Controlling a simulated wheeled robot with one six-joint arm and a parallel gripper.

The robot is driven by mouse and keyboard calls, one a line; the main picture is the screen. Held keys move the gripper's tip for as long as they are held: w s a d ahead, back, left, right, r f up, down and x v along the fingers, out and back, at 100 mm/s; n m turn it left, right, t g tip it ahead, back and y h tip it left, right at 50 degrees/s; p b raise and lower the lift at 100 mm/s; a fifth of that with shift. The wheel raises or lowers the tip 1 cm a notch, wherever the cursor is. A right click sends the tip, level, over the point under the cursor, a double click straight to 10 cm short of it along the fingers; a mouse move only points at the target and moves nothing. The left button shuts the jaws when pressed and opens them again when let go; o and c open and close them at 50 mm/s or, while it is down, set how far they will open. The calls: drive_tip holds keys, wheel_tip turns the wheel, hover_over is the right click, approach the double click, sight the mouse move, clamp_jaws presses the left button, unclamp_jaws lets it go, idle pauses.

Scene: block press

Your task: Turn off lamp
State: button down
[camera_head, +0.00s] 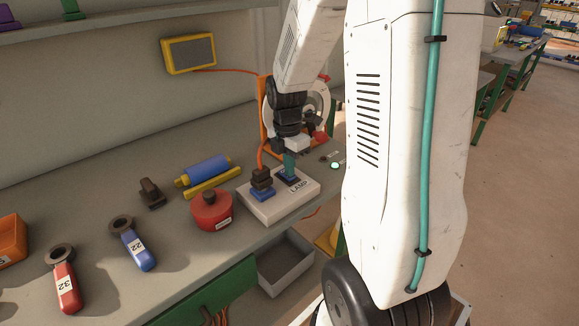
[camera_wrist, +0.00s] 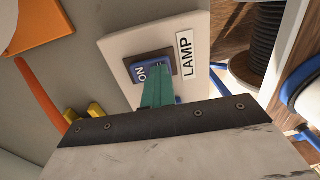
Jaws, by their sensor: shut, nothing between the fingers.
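A white switch box (camera_head: 270,205) labelled LAMP sits on the grey workbench; it also shows in the wrist view (camera_wrist: 120,50). On it is a blue rocker switch (camera_wrist: 141,73) in a dark frame, with the word ON visible on its left part. My gripper (camera_head: 290,172) is shut and empty, pointing down at the switch. In the wrist view its teal fingers (camera_wrist: 159,75) reach over the rocker and hide part of it. I cannot tell whether the tips touch it. A dark plug on a blue base (camera_head: 262,182) stands on the box's left end.
A red round container (camera_head: 211,210), a blue roller (camera_head: 207,170) and a dark clamp-like part (camera_head: 152,193) stand left of the box. Blue (camera_head: 132,244) and red (camera_head: 65,282) tagged tools lie further left. An orange stand (camera_head: 266,125) rises behind. A yellow-framed panel (camera_head: 189,53) hangs on the wall.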

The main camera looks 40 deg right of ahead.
drive_tip(key=shift+w+a+f, duration=0.1)
drive_tip(key=shift+w+f, duration=0.1)
drive_tip(key=shift+w, duration=0.45)
drive_tip(key=shift+w+r, duration=0.1)
drive_tip(key=shift+r, duration=0.45)
wheel_tip(320, 180, up, 13)
drive_tip(key=shift+w+r, duration=0.15)
drive_tip(key=shift+w, duration=0.2)
drive_tip(key=shift+r+g, duration=0.1)
drive_tip(key=shift+g, duration=0.4)
